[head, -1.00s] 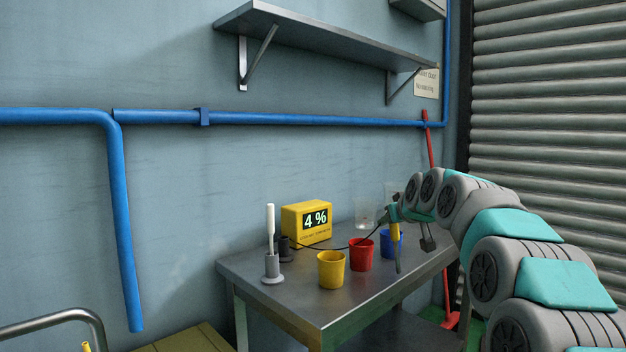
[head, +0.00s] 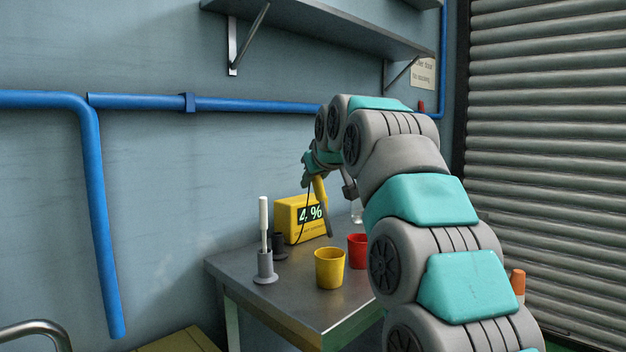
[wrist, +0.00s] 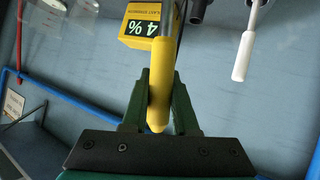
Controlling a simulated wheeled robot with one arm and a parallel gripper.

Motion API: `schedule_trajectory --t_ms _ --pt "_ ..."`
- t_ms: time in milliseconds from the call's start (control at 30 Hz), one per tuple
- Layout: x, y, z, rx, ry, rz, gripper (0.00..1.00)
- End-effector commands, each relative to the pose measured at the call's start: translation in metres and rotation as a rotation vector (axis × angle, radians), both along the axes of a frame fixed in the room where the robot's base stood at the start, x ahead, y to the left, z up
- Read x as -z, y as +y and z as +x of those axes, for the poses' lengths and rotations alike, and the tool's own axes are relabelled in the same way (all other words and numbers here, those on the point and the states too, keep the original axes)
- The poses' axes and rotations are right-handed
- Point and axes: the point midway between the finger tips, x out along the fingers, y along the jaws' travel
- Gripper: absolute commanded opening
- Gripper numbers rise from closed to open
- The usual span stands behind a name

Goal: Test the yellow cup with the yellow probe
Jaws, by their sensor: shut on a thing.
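My gripper (head: 313,172) is shut on the yellow probe (head: 319,190), which also shows between the green fingers in the wrist view (wrist: 160,95). The probe's grey tip points down and appears just above the rim of the yellow cup (head: 329,270) in the head view; their depth relation is unclear. The yellow cup stands upright on the grey table (head: 285,305). A yellow meter (head: 288,216) behind it reads 4 %. A dark cord hangs by the probe. The yellow cup does not show in the wrist view.
A red cup (head: 357,250) stands right of the yellow cup. A white-handled tool stands in a grey holder (head: 265,268) at left, with a dark empty-looking holder (head: 279,246) behind. A clear glass (head: 356,212) is partly hidden. My arm covers the table's right side.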

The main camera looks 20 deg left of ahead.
Motion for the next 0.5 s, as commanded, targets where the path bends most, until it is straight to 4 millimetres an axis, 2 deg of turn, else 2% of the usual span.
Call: schedule_trajectory --t_ms 33,500 --pt "0.009 0.000 0.000 -0.001 0.000 0.000 0.00" --pt "0.051 -0.001 0.000 0.000 0.001 -0.001 0.00"
